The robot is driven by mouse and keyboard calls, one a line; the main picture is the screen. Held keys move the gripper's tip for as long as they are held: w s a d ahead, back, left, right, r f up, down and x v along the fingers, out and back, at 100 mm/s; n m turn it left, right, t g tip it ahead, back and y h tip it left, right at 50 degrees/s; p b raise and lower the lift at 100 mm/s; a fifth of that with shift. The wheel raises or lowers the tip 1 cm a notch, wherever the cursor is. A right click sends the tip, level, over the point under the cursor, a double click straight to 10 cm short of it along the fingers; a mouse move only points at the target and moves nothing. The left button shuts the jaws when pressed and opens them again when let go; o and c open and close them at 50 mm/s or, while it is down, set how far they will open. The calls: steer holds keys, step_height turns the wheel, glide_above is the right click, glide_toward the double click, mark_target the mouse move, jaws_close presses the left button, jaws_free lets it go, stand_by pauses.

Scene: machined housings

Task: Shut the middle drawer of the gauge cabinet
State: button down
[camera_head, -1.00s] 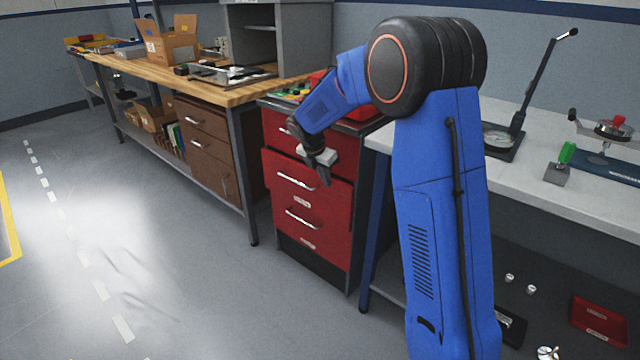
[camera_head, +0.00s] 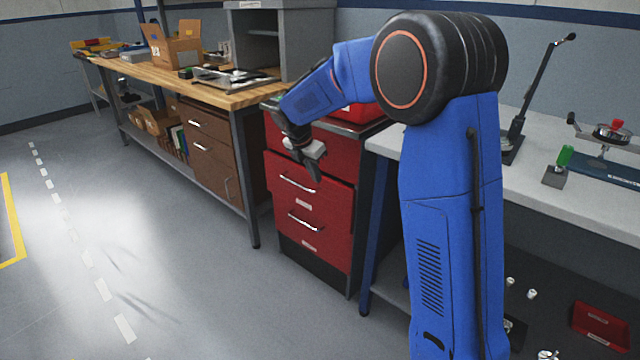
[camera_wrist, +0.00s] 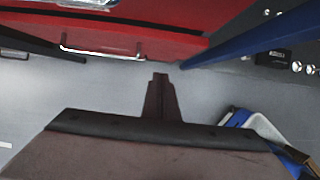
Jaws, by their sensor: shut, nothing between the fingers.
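The gauge cabinet (camera_head: 361,215) is a red drawer unit with a dark side, between the two benches. Its middle drawer (camera_head: 335,200) has a silver bar handle (camera_head: 298,183) and sticks out a little past the bottom drawer (camera_head: 325,238). My gripper (camera_head: 315,174) is shut and empty, pointing down at the upper right of the middle drawer front. Whether it touches the front cannot be told. In the wrist view, my fingertips (camera_wrist: 158,77) are over grey floor, below a red drawer front (camera_wrist: 160,45) and its handle (camera_wrist: 100,55).
A wooden bench (camera_head: 240,95) with brown drawers (camera_head: 207,150) stands left of the cabinet. A white-topped bench (camera_head: 570,195) with gauges stands at right, its blue leg (camera_head: 372,250) close to the cabinet. The floor (camera_head: 170,270) in front is clear.

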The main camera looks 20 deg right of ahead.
steer(key=v, duration=0.3)
steer(key=c, duration=2.1)
jaws_free()
steer(key=shift+a+r, duration=0.1)
steer(key=shift+r, duration=0.1)
steer(key=m+t+y, duration=0.7)
steer(key=m+t, duration=0.3)
steer(key=t, duration=0.3)
glide_toward(299, 185)
steer(key=x, duration=1.1)
steer(key=shift+w+f, duration=0.1)
steer(key=shift+w, duration=0.05)
jaws_close()
